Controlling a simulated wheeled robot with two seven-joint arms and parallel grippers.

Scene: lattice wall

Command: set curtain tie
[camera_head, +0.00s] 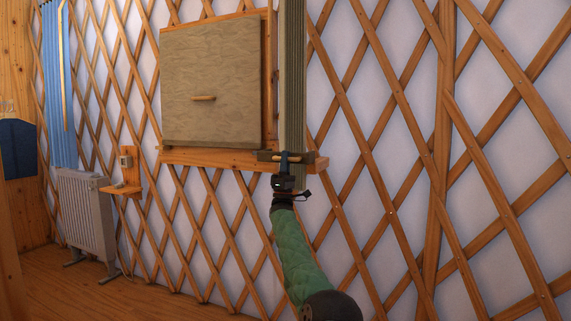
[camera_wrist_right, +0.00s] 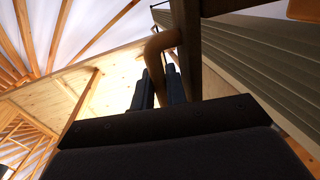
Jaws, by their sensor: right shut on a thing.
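A grey-green pleated curtain (camera_head: 292,80) hangs as a narrow strip at the right side of a window covered by a beige cloth panel. It also shows at the right of the right wrist view (camera_wrist_right: 265,60). A brown bar-like piece (camera_head: 268,156), apparently the curtain tie, lies across the lower curtain. My left gripper is not in view.
The beige panel (camera_head: 212,85) has a small wooden peg, with a wooden sill (camera_head: 220,158) beneath it. A small wall shelf (camera_head: 127,180), a radiator (camera_head: 87,215) and a blue curtain (camera_head: 60,90) are at left. Lattice wall fills the right.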

